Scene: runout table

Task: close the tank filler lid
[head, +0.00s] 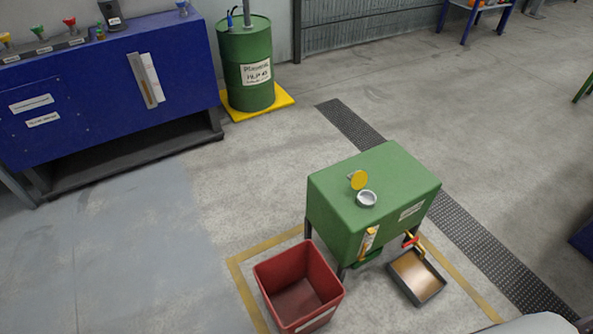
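The green tank (378,182) stands on dark legs right of the picture's middle. On its top is a round silver filler neck (367,199). The yellow filler lid (358,180) stands raised at the back of the neck, so the filler is open. Neither of my grippers shows in the head view.
A red bin (298,287) stands on the floor left of the tank. A shallow tray (416,277) lies below a red-handled valve (411,240). A blue bench (110,85) and a green drum (246,65) are behind. Floor between bench and tank is clear.

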